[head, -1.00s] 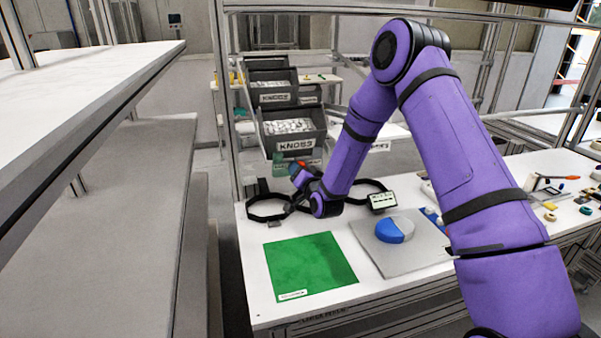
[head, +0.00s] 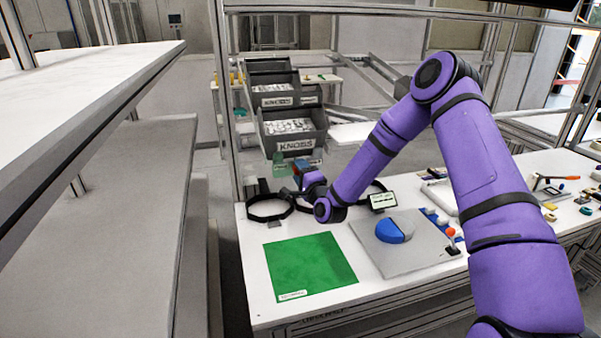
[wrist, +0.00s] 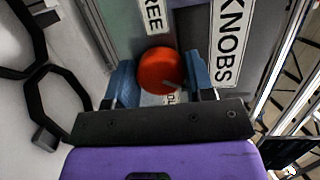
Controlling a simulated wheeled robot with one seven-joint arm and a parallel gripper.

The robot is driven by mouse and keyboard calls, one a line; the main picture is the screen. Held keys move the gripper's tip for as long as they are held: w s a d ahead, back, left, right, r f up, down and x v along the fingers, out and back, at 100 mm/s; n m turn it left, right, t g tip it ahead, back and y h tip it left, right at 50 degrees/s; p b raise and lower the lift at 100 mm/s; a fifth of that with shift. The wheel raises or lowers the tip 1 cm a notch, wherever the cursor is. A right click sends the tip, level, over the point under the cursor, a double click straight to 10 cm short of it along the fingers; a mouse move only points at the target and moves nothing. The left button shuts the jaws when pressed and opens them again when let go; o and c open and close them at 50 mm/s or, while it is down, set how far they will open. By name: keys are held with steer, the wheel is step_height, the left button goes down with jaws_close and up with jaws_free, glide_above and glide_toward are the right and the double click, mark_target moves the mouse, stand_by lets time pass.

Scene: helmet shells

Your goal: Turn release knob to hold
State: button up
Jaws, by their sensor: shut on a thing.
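The release knob (wrist: 161,71) is a round orange-red knob on a grey-green panel (wrist: 118,30), with a pale mark near its lower right edge. My gripper (wrist: 163,82) has a blue finger on each side of the knob and is shut on it. A label reading FREE (wrist: 154,14) is above the knob in the wrist view. A second label (wrist: 170,100) below the knob is mostly covered, so only a letter or so shows.
Grey KNOBS bins (head: 292,130) stand just above the panel. Black straps (head: 268,210) lie on the white bench close to my gripper. A green mat (head: 310,264), a grey plate (head: 408,258) with a blue and white disc, and an orange-topped lever (head: 451,236) are nearer.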

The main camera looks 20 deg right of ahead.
steer(key=shift+m, duration=1.1)
steer(key=o, duration=0.9)
steer(key=v, duration=1.1)
steer(key=shift+w+f, duration=0.1)
steer(key=shift+f, duration=0.1)
